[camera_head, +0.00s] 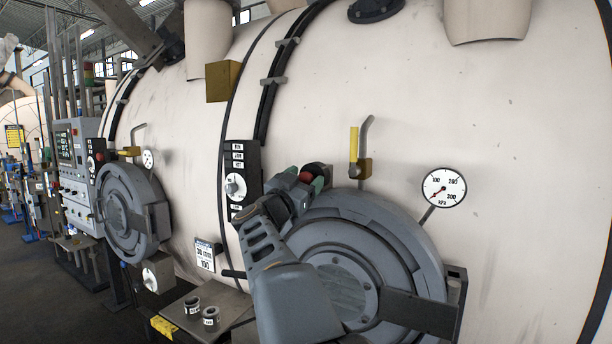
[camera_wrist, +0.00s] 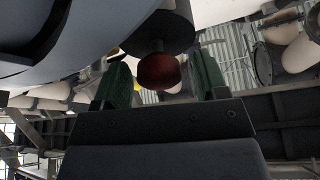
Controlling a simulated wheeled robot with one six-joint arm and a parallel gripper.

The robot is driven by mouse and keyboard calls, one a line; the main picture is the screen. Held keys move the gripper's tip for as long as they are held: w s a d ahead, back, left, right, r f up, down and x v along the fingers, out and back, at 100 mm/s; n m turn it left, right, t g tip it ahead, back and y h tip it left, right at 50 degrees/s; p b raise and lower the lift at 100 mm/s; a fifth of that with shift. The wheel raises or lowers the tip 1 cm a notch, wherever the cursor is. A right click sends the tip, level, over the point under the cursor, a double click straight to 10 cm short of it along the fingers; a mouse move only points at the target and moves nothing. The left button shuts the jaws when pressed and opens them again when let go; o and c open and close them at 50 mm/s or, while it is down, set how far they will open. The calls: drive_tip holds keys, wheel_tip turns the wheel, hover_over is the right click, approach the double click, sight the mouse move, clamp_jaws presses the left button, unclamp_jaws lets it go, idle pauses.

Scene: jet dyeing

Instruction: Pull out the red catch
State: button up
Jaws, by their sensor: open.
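The red catch (camera_head: 305,177) is a small round red knob at the upper edge of the large grey round door (camera_head: 345,255) in the head view. In the wrist view the red catch (camera_wrist: 159,72) sits at the end of a dark cylindrical housing (camera_wrist: 158,32). My gripper (camera_wrist: 162,78) is open, with green-padded fingers on either side of the knob in that view. Gaps show on both sides, and I see no contact. In the head view my gripper (camera_head: 304,181) is at the knob and my arm covers the door's left part.
A pressure gauge (camera_head: 443,187) is right of the door, and a yellow-handled valve (camera_head: 354,150) is above it. A black switch panel (camera_head: 238,180) is to the left. A small shelf (camera_head: 185,312) with two dark cups is at lower left. A second round door (camera_head: 130,213) is farther left.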

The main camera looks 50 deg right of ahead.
drive_tip(key=shift+d+r, duration=0.1)
drive_tip(key=shift+d, duration=0.2)
